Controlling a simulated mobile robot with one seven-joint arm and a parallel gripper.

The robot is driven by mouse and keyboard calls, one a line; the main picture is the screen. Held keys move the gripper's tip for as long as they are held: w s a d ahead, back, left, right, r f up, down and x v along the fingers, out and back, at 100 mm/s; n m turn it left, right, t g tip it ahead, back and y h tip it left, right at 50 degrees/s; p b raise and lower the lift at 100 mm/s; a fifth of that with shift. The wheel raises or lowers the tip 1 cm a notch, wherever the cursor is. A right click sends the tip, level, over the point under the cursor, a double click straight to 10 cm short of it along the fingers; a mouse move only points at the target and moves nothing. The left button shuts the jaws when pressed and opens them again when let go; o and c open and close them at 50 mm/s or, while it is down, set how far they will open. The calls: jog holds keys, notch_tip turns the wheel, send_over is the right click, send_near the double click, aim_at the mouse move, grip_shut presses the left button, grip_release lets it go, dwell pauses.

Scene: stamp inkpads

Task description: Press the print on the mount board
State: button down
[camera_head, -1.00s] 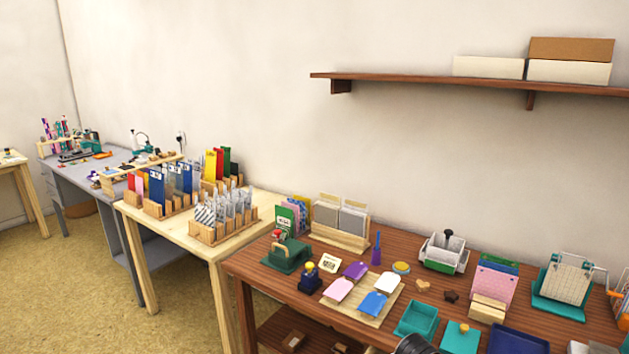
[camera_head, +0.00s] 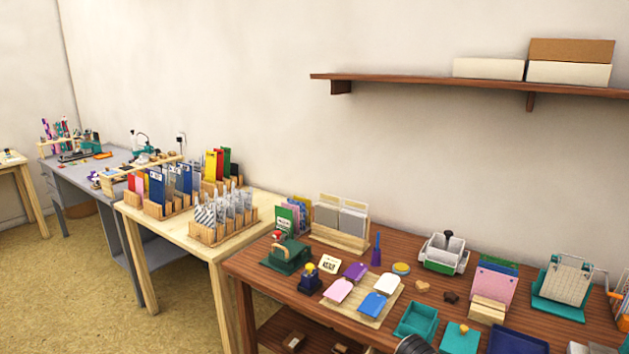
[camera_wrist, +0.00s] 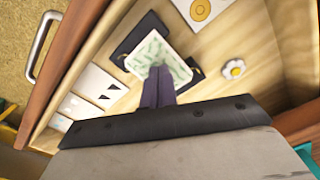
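In the wrist view, a pale print with a green pattern (camera_wrist: 150,48) lies over a black board (camera_wrist: 139,34), probably the mount board. Black parts show at the print's upper left and at its right. My gripper (camera_wrist: 159,70) reaches over the print's lower edge. Its two dark fingers are side by side with almost no gap and hide part of the print. I see nothing clearly held between them; whether they touch the print I cannot tell. The head view does not show my gripper, the print or the board clearly.
A metal handle (camera_wrist: 42,48) is at upper left. In the head view, the brown table (camera_head: 262,271) is crowded.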

jog(key=shift+r+p, duration=3.45)
jog(key=shift+r, duration=0.05)
